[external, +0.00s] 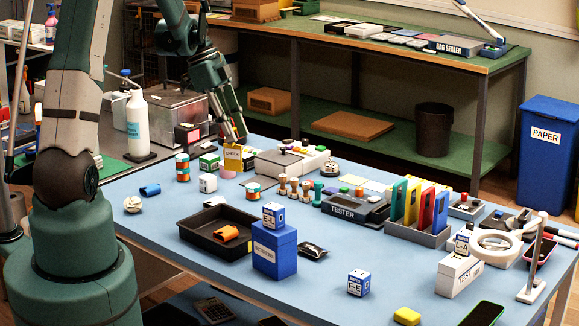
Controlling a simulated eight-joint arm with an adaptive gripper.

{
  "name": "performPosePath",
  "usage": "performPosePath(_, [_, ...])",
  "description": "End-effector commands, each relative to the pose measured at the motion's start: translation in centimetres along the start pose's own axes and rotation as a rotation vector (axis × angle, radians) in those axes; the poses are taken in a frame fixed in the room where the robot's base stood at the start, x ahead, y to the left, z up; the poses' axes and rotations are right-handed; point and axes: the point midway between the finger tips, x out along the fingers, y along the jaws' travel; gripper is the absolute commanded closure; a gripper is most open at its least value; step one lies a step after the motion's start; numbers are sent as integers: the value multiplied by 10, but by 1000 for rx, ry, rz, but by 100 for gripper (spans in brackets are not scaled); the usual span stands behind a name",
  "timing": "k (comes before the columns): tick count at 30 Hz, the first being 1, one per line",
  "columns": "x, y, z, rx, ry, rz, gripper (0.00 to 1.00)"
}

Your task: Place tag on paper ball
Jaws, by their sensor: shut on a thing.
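The yellow tag (233,154), with dark lettering that seems to read CHECK, is upright at the far left part of the blue table. My gripper (240,139) points down at the tag's top edge and is shut on it. The fingertips are small here, and I cannot tell whether the tag's lower edge touches the table. A crumpled pale ball (133,204), which looks like the paper ball, lies near the table's left edge, to the left of and nearer than the tag.
An orange piece lies in a black tray (193,233). A blue piece (150,189) lies beside the pale ball. The front-left tabletop is mostly clear.

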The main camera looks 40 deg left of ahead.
Motion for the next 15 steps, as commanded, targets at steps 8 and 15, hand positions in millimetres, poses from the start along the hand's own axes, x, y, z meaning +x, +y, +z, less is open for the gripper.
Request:
performPosePath(8, [-31,12,60,-89,1,-35,88])
performPosePath(15, [-56,26,108,-164,3,-64,88])
